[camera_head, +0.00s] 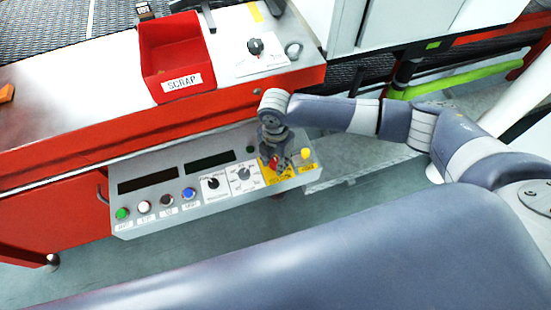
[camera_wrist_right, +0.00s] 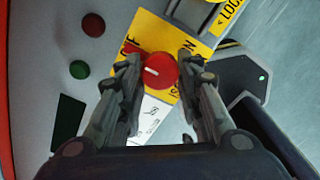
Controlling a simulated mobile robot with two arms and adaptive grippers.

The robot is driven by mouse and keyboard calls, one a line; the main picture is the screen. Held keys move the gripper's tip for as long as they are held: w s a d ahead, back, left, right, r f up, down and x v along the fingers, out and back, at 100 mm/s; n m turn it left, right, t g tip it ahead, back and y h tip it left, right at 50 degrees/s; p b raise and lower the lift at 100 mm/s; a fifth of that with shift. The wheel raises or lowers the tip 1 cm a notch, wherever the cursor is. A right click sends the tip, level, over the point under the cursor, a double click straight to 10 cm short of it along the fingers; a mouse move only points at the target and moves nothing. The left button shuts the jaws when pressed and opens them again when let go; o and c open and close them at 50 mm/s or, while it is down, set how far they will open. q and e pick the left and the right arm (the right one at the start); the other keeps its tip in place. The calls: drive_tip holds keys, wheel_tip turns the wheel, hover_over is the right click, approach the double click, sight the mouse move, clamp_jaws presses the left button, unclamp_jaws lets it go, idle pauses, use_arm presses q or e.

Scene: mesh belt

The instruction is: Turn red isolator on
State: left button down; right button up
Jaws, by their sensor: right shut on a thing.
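The red isolator (camera_wrist_right: 158,71) is a round red knob with a short white mark, on a yellow label plate (camera_wrist_right: 158,33) with partly hidden lettering. In the head view the isolator (camera_head: 274,161) shows as a small red spot under my right gripper (camera_head: 273,156), near the right end of the grey control panel (camera_head: 225,196). In the right wrist view, the fingers of my right gripper (camera_wrist_right: 160,72) stand on both sides of the knob, closed on it. Part of the plate is hidden behind the fingers. My left gripper is not in view.
A yellow knob (camera_head: 305,153) is right of the isolator. Two dials, a blue button (camera_head: 188,193) and other buttons lie left. A red scrap bin (camera_head: 178,55) and a black selector knob (camera_head: 255,46) are on the bench behind.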

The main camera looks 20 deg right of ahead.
drive_tip(key=shift+r+m+p, duration=0.2)
drive_tip(key=shift+m+p, duration=0.7)
drive_tip(key=shift+p, duration=0.25)
drive_tip(key=m+p, duration=0.2)
drive_tip(key=shift+m+p, duration=0.3)
drive_tip(key=m+p, duration=0.3)
drive_tip(key=shift+m, duration=0.3)
drive_tip(key=m+p, duration=0.3)
drive_tip(key=m, duration=0.2)
drive_tip(key=shift+w+p, duration=0.1)
drive_tip(key=shift+p, duration=0.3)
drive_tip(key=shift+f+m+p, duration=0.15)
drive_tip(key=shift+m+p, duration=1)
drive_tip(key=shift+m, duration=1.25)
drive_tip(key=shift+w, duration=0.1)
drive_tip(key=o, duration=1.1)
drive_tip(key=shift+c, duration=0.2)
